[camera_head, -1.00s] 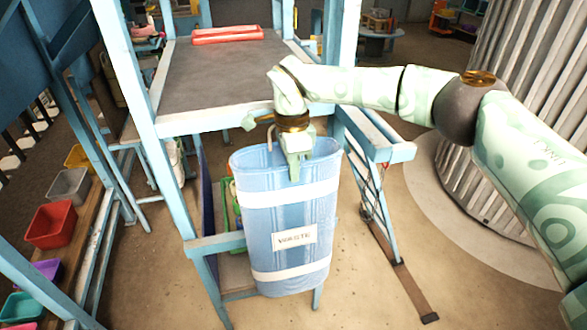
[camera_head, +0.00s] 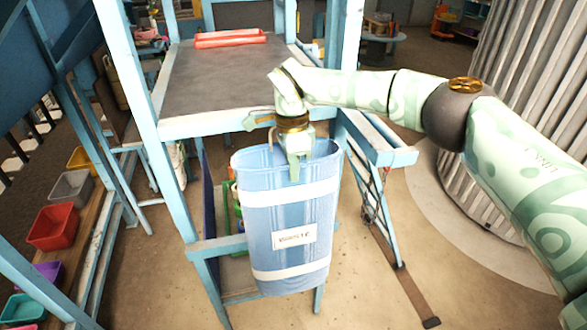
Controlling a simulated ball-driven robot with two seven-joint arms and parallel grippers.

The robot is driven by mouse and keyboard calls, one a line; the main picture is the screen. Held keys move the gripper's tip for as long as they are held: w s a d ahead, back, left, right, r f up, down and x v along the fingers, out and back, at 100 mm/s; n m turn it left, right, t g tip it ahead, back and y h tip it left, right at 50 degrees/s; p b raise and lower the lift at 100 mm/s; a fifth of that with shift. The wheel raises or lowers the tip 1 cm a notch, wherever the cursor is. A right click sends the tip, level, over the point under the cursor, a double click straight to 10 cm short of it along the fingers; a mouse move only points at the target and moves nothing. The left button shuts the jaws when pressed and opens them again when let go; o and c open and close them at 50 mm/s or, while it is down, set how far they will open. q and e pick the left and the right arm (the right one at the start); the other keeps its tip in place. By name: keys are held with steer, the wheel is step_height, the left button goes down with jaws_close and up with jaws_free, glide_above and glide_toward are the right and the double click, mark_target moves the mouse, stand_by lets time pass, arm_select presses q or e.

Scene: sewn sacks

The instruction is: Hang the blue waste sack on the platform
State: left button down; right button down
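The blue waste sack (camera_head: 286,215) has two white bands and a white label. It stands upright in front of the blue-framed platform (camera_head: 215,85), its rim a little below the platform's front edge. My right gripper (camera_head: 295,168) points down at the sack's rim and appears shut on it, with a finger over the near wall. The other finger is hidden. I cannot tell whether the sack's back touches the platform frame or hangs on it. My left gripper is not in view.
Coloured bins (camera_head: 53,228) line a shelf at the left. A blue side support (camera_head: 375,145) juts out at the right, near a ribbed grey column (camera_head: 530,90).

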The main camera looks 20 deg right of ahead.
steer(key=shift+w+f, duration=0.15)
steer(key=shift+f, duration=0.25)
stand_by(0.4)
stand_by(0.4)
steer(key=c, duration=1.6)
jaws_free()
steer(key=shift+o, duration=0.2)
steer(key=shift+r, duration=0.1)
step_height(320, 180, up, 9)
steer(key=p, duration=0.7)
steer(key=shift+w+p, duration=0.35)
